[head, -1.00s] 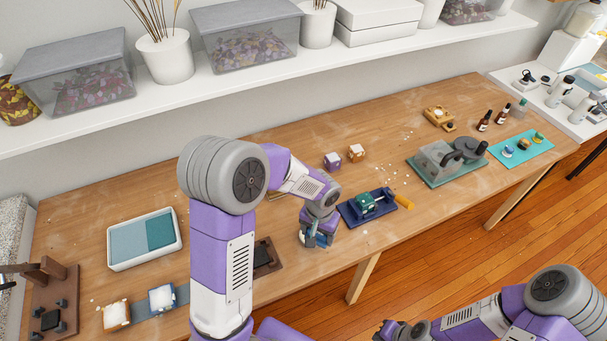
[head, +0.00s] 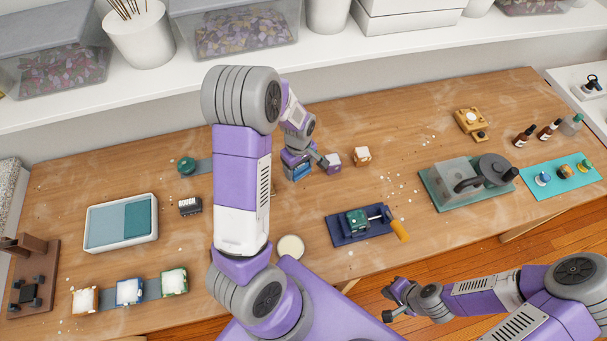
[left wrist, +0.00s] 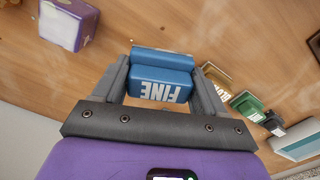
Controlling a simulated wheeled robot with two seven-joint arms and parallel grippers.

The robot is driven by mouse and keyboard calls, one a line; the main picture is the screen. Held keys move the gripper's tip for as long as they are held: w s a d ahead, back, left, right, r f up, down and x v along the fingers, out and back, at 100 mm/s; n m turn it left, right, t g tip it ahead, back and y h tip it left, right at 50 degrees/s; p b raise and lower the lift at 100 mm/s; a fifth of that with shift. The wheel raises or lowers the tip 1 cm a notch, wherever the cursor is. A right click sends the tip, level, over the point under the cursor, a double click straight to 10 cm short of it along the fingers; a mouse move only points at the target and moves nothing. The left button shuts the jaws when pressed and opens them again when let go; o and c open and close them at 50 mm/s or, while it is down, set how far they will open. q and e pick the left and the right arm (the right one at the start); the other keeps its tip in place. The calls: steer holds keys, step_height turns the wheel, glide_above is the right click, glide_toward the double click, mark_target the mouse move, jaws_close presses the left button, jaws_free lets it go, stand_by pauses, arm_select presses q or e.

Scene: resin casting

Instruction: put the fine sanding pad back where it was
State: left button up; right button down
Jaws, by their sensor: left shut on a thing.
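The fine sanding pad (left wrist: 162,82) is a blue block with "FINE" in white letters. My left gripper (left wrist: 163,78) is shut on it, one finger along each side. In the head view, the blue pad (head: 298,172) shows under my left gripper (head: 301,168), left of a purple block (head: 333,161). I cannot tell whether it touches the table. In the left wrist view, a gold pad (left wrist: 217,75) and a green pad (left wrist: 247,104) stand in a row to the right of it. My right gripper (head: 394,301) is over the floor before the table; its opening is unclear.
An orange-and-white block (head: 362,155) stands right of the purple one. A dark brush (head: 190,206) and a white tray (head: 92,244) lie left of my arm. My left arm hides the middle of the table.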

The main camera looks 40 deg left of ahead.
mark_target(299, 173)
arm_select(q)
step_height(299, 173, down, 3)
steer(key=shift+s+r, duration=0.1)
steer(key=shift+s, duration=0.05)
steer(key=shift+f, duration=0.3)
step_height(299, 173, down, 3)
steer(key=shift+f+b, duration=0.1)
steer(key=shift+b, duration=0.4)
steer(key=shift+f, duration=0.1)
steer(key=shift+f, duration=0.2)
steer(key=o, duration=1.3)
steer(key=shift+c, duration=0.2)
